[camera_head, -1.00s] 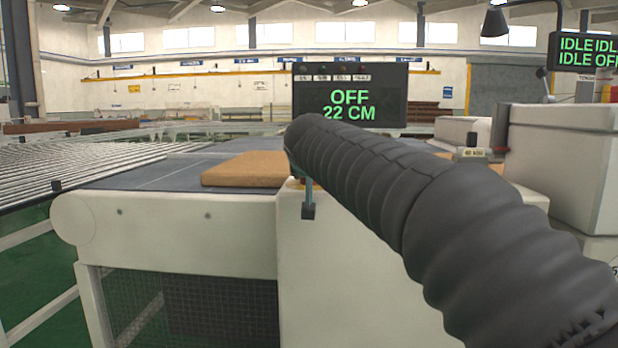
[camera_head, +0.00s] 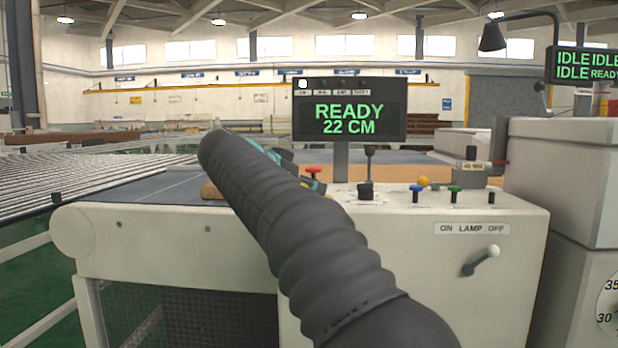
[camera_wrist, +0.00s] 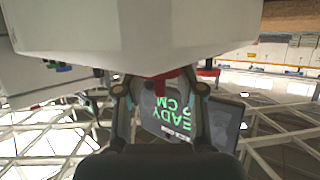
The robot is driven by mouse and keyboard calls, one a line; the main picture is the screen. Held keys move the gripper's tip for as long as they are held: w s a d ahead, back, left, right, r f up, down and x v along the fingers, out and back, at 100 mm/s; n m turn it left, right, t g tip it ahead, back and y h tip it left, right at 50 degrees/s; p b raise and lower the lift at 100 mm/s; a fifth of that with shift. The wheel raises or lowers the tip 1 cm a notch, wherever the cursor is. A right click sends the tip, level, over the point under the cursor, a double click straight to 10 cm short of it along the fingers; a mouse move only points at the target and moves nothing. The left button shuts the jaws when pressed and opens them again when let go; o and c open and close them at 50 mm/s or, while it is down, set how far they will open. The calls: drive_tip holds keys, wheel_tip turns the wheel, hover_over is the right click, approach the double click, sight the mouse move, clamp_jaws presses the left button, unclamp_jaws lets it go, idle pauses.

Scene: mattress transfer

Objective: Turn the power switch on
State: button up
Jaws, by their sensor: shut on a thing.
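A red piece, which looks like the power switch (camera_wrist: 156,88), stands between the fingers of my gripper (camera_wrist: 158,80) in the wrist view. My gripper is shut on it, at the edge of the white console (camera_wrist: 130,25). In the head view my dark sleeved arm hides the switch and most of the gripper; only teal bits of it show. The display (camera_head: 349,108) reads READY and 22 CM, with a white light lit at its upper left. It also shows upside down in the wrist view (camera_wrist: 215,122).
A red knob (camera_head: 313,170) stands close beside the gripper. A black lever (camera_head: 369,165) and several coloured toggles stand on the console top to the right. A lamp lever (camera_head: 483,260) is on the front. A brown slab (camera_head: 210,190) lies on the conveyor, partly hidden.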

drive_tip(key=shift+m+g+h+p, duration=0.4)
drive_tip(key=shift+m+g+p, duration=0.1)
drive_tip(key=shift+m+p, duration=0.1)
drive_tip(key=shift+f, duration=0.1)
drive_tip(key=o, duration=1.2)
drive_tip(key=shift+c, duration=0.2)
drive_tip(key=v, duration=1.2)
drive_tip(key=shift+w, duration=0.15)
drive_tip(key=shift+a, duration=0.15)
